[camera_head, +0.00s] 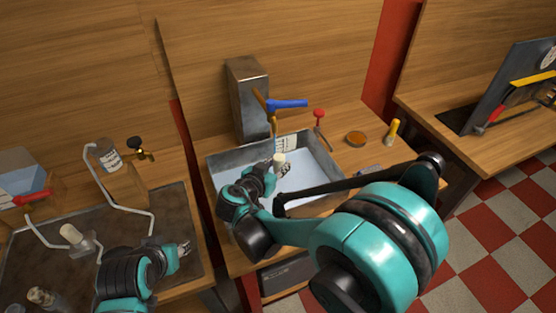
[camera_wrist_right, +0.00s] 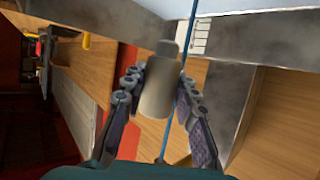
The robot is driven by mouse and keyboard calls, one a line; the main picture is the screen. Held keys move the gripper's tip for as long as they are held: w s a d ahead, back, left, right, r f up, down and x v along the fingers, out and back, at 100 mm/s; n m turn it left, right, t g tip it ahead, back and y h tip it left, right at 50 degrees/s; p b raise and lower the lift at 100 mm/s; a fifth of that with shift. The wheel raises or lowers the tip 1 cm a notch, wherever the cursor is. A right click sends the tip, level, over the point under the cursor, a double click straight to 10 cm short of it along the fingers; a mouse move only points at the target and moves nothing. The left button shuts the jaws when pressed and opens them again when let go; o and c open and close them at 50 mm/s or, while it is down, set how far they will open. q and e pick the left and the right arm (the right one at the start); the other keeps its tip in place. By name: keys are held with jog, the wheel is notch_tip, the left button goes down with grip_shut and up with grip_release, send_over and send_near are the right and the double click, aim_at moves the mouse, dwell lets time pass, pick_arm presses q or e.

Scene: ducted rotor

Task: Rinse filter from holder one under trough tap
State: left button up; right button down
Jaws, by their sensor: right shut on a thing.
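My right gripper (camera_head: 281,170) is shut on a pale cylindrical filter (camera_head: 279,158) with a narrower grey end. It holds the filter over the grey metal trough (camera_head: 215,170), below the trough tap (camera_head: 271,108) with its blue lever. In the right wrist view the filter (camera_wrist_right: 160,90) sits between both fingers of the gripper (camera_wrist_right: 160,100). A thin blue line, seemingly a water stream, runs down beside or behind it; I cannot tell whether it touches. My left gripper (camera_head: 183,251) is over the dark left mat, its jaws too small to judge.
Another pale cylinder (camera_head: 71,234) stands near bent white wire stands (camera_head: 128,208) on the dark mat (camera_head: 172,205). A bottle (camera_head: 109,158) and brass tap (camera_head: 139,149) are behind. Right of the trough are a red-knobbed post (camera_head: 319,118), an orange dish (camera_head: 356,138) and a yellow item (camera_head: 393,130).

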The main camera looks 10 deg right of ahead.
jog(key=s, duration=0.6)
jog(key=shift+a, duration=0.15)
jog(key=shift+s, duration=0.1)
dwell(1.2)
jog(key=s+r+p, duration=0.3)
jog(key=s+r, duration=0.1)
jog(key=s, duration=0.1)
jog(key=shift+a+p, duration=0.15)
jog(key=shift+p, duration=0.25)
